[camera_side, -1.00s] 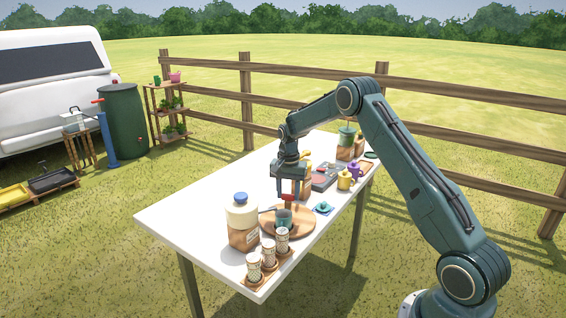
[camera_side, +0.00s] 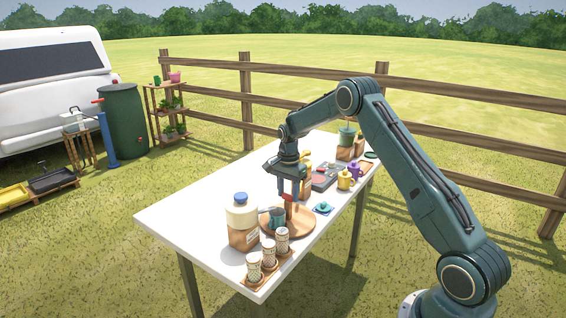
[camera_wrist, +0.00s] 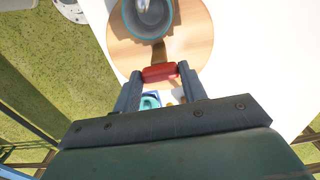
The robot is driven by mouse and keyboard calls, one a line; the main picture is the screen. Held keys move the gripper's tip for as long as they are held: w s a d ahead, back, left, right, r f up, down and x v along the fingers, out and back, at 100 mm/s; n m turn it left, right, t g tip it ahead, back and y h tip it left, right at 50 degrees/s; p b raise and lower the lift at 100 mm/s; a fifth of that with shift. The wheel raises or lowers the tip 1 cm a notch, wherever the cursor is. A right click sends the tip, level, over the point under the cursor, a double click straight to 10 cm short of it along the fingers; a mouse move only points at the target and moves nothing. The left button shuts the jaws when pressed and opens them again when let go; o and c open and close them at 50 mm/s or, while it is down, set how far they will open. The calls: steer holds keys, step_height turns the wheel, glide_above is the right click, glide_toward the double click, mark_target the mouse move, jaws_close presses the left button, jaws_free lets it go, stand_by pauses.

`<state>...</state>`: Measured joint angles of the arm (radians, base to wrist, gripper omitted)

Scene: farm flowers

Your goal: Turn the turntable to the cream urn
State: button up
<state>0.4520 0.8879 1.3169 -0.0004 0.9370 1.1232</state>
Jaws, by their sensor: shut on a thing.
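The round wooden turntable (camera_side: 304,224) lies on the white table, with a teal pot (camera_side: 277,218) on its left part. A red grip (camera_side: 287,197) stands up from it on a wooden post. My gripper (camera_side: 289,193) is shut on the red grip; the grip also shows between its fingers in the wrist view (camera_wrist: 160,72). In the wrist view, the pot (camera_wrist: 128,22) is cut by the top edge.
Several patterned jars (camera_side: 268,252) stand on a wooden tray in front. A small blue item (camera_side: 323,208) lies right of the turntable. Yellow (camera_side: 345,180) and purple (camera_side: 354,169) pots and a green urn (camera_side: 347,136) stand behind. The table's left part is clear.

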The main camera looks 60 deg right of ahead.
stand_by(0.4)
steer(key=o, duration=1.4)
steer(key=shift+r, duration=0.1)
step_height(320, 180, up, 14)
steer(key=shift+f, duration=0.15)
